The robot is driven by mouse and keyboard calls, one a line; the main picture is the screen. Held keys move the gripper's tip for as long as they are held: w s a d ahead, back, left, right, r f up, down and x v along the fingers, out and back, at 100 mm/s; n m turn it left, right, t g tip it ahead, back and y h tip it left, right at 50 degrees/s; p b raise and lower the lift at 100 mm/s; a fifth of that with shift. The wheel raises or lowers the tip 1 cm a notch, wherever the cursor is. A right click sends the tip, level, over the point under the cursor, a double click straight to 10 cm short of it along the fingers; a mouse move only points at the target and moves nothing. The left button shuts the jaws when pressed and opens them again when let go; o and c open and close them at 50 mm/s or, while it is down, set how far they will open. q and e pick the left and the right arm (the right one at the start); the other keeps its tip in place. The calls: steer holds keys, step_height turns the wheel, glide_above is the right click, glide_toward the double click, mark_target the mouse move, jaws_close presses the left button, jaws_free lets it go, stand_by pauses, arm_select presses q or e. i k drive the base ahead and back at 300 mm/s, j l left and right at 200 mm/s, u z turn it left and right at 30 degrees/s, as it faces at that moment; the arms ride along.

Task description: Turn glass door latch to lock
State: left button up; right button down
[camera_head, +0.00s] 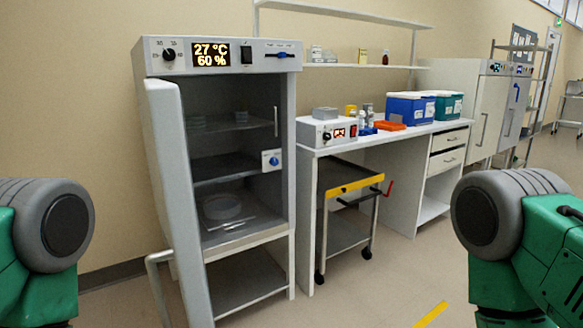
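A white incubator (292,110) stands left of the middle, its solid outer door (172,170) swung open to the left. Its inner glass door (235,145) covers the upper opening and appears shut. A vertical handle (276,121) is near the glass door's right edge. Below the handle is the glass door latch (273,160), a small blue knob on a white plate; it is too small to tell which way it is turned. Neither gripper is in view; only green and grey parts of my arms show at the lower left and right, away from the incubator.
A white bench (320,150) to the right holds a small instrument (327,132), bottles, an orange tray (390,126) and blue and green boxes. The open outer door juts forward on the left. The floor in front is clear.

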mark_target(273, 162)
steer(key=k+z, duration=0.4)
steer(key=k+l+z, duration=0.15)
steer(key=z, duration=0.25)
steer(key=i+z, duration=0.35)
steer(key=i, duration=1)
steer(key=i+u, duration=0.3)
steer(key=i, duration=0.25)
steer(key=i+l+u, duration=0.25)
steer(key=i, duration=0.3)
steer(key=j, duration=0.1)
